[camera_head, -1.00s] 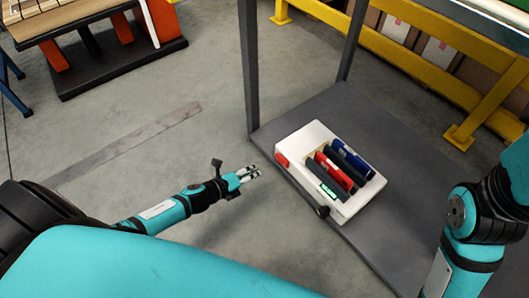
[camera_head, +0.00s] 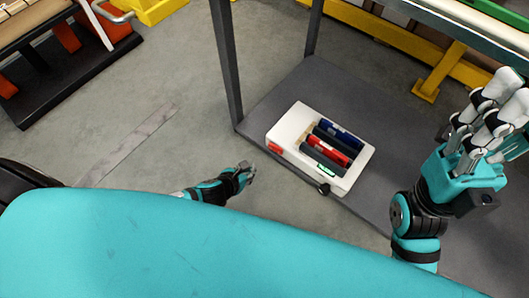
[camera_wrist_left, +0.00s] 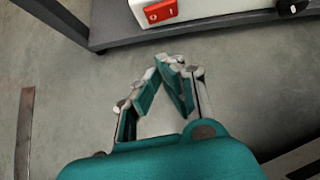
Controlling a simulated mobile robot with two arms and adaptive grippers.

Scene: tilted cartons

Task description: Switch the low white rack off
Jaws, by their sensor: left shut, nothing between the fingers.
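The low white rack (camera_head: 285,128) lies on the grey lower shelf of a table, holding blue, red and dark slabs. A small green display (camera_head: 326,172) is lit near its front edge. Its red rocker switch (camera_head: 275,148) is on the left end; in the left wrist view the switch (camera_wrist_left: 160,11) is at the top, marked O and I. My left gripper (camera_head: 250,169) is shut and empty, left of and below the switch, apart from it. In the left wrist view its fingertips (camera_wrist_left: 168,66) meet below the switch. My right gripper (camera_head: 505,95) is at the right; its jaw gap is unclear.
The shelf (camera_head: 290,88) has dark table legs (camera_head: 226,70) beside the rack. A black knob (camera_head: 324,189) sits at the rack's front side. Yellow rails (camera_head: 440,70) stand behind. The floor left of the shelf is clear.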

